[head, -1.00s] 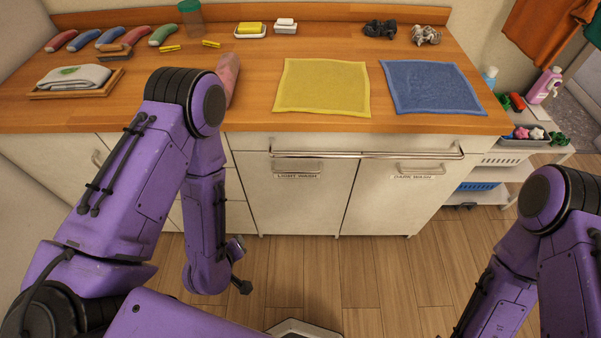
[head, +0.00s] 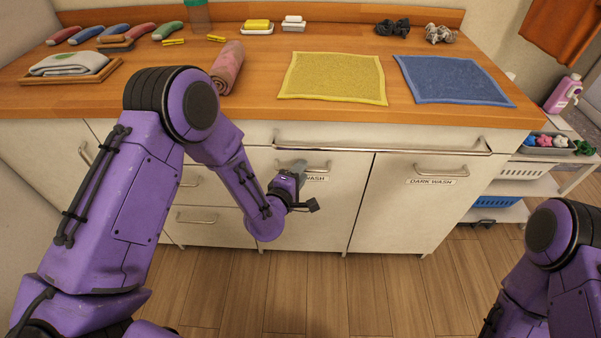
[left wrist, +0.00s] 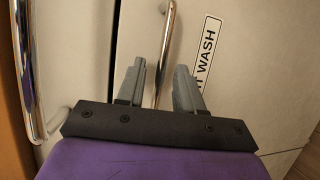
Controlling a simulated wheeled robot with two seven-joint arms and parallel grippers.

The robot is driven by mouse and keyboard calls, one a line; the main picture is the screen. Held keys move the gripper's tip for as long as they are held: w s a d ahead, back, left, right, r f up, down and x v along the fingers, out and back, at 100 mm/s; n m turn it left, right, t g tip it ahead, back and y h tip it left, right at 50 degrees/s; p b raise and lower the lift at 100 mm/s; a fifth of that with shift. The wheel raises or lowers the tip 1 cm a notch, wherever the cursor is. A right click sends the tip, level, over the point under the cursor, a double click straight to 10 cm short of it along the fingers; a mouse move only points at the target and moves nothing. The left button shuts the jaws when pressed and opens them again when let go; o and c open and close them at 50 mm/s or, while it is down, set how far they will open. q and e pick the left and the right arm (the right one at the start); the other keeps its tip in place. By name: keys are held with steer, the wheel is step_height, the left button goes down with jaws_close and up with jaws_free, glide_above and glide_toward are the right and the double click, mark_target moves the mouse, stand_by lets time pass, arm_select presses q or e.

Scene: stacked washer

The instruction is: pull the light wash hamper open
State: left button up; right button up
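The light wash hamper (head: 311,217) is a cream front panel under the counter, and it looks shut. Its label is partly covered by my gripper in the head view; part of it shows in the left wrist view (left wrist: 207,50). Its metal bar handle (head: 318,167) is near the panel's top. My left gripper (head: 299,168) is at the left part of this handle. In the left wrist view its grey fingers (left wrist: 161,66) are apart, and the handle (left wrist: 167,40) runs between them in the picture. I cannot tell whether they touch it. My right gripper is out of view.
A long metal rail (head: 380,144) runs just above the handles. The dark wash hamper (head: 405,217) is shut to the right. Drawers (head: 205,222) stand to the left, partly behind my left arm. The wooden floor (head: 350,290) in front is clear.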

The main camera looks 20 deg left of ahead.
arm_select(q)
steer(key=shift+w, duration=0.2)
jaws_close()
steer(key=shift+f, duration=0.1)
stand_by(1.2)
